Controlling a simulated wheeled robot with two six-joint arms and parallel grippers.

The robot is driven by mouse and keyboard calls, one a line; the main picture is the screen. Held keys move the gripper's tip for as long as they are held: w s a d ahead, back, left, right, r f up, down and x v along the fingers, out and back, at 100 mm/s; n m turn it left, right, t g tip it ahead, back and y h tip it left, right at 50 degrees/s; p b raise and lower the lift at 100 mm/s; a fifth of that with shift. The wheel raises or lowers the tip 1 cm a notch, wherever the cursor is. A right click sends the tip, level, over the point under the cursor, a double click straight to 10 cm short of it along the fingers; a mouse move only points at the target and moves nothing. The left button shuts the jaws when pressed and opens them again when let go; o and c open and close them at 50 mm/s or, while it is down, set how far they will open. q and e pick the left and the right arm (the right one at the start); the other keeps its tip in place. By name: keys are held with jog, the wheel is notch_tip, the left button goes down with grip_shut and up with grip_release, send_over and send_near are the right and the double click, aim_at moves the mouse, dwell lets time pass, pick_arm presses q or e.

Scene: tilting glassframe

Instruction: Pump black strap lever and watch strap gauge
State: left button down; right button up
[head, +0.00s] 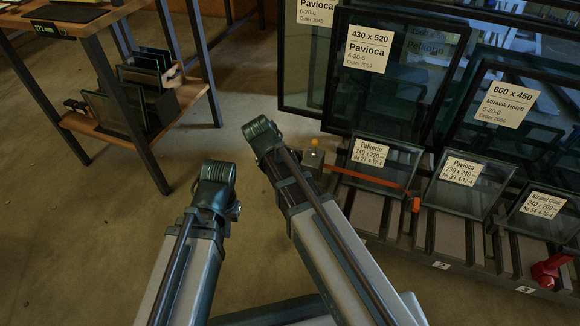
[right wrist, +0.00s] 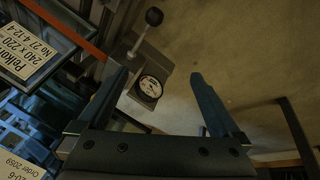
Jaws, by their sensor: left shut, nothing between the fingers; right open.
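In the right wrist view, the strap lever (right wrist: 135,45) is a light rod with a black ball knob (right wrist: 153,17). It rises from a dark block beside the round strap gauge (right wrist: 150,87), which has a pale face; its reading is too small to tell. My right gripper (right wrist: 159,75) is open, its fingers apart on either side of the gauge in the picture, with nothing between them. The lever knob is beyond the fingertips. In the head view, my left gripper (head: 215,172) is shut and empty, well left of the rack.
Several labelled glass units (head: 467,185) stand on the slatted rack (head: 425,232) at the right, with larger panes behind. A red clamp-like part (head: 548,270) is at the lower right. A shelf trolley (head: 188,95) is at the upper left. The floor between is clear.

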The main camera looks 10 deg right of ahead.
jog(key=w+d+f+n+t+b, duration=0.1)
jog(key=n+b, duration=0.4)
jog(key=n, duration=1)
jog(key=w+d+f+n+t+h+b, duration=0.1)
jog(key=w+f+n+t+b, duration=0.2)
jog(key=n, duration=1.1)
jog(key=w+f+b, duration=0.2)
jog(key=w+b, duration=0.1)
jog(key=shift+f+n+t+h, duration=0.3)
jog(key=shift+f+n, duration=0.1)
jog(key=shift+r, duration=0.1)
